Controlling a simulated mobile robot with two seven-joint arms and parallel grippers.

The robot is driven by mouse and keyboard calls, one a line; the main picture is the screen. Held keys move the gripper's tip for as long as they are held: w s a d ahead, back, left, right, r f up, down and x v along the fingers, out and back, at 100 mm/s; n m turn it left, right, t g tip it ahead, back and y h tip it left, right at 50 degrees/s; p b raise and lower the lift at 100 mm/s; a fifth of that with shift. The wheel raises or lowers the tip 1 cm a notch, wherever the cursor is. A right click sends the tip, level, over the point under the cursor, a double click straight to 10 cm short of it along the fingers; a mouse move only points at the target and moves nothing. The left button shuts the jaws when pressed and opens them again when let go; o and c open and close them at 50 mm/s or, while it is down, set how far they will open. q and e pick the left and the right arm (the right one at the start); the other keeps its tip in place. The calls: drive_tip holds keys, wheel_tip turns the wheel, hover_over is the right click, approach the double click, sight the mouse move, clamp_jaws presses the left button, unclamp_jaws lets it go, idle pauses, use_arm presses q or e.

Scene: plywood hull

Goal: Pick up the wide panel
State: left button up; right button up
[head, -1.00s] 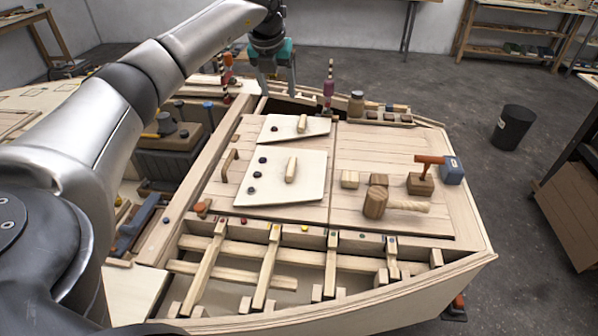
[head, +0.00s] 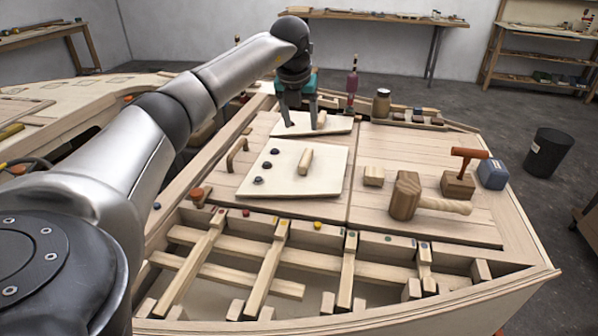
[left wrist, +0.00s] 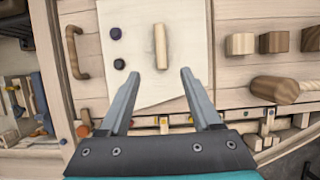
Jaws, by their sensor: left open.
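The wide panel (head: 325,180) is a pale, flat board with a wooden bar handle (head: 306,161) and dark round knobs along its left side. It lies on the plank deck. A narrower pale panel (head: 340,125) with its own bar handle lies just behind it. My left gripper (head: 300,125) is open and empty, and in the head view its fingers overlap the narrower panel. In the left wrist view the open fingers (left wrist: 159,72) show against the wide panel (left wrist: 140,85), with its handle (left wrist: 160,45) lined up between them. My right gripper is not in view.
Open framing with crossbeams (head: 265,268) lies in front. Bottles (head: 381,103) stand behind.

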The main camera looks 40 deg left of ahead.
sight(306, 156)
use_arm(q)
drive_tip(key=b+x, duration=0.2)
drive_tip(key=x, duration=0.6)
drive_tip(key=shift+f, duration=0.15)
drive_tip(key=shift+b+x, duration=0.8)
drive_tip(key=shift+x, duration=0.85)
drive_tip(key=shift+w+a+f+b, duration=0.15)
drive_tip(key=shift+w+f+b, duration=0.4)
drive_tip(key=shift+f, duration=0.2)
drive_tip(key=shift+w+a+f, duration=0.1)
drive_tip(key=shift+w+f, duration=0.1)
drive_tip(key=shift+f, duration=0.25)
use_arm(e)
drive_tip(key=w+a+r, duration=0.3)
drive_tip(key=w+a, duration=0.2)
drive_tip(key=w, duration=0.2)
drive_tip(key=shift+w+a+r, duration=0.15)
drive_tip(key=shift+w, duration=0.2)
use_arm(q)
clamp_jaws()
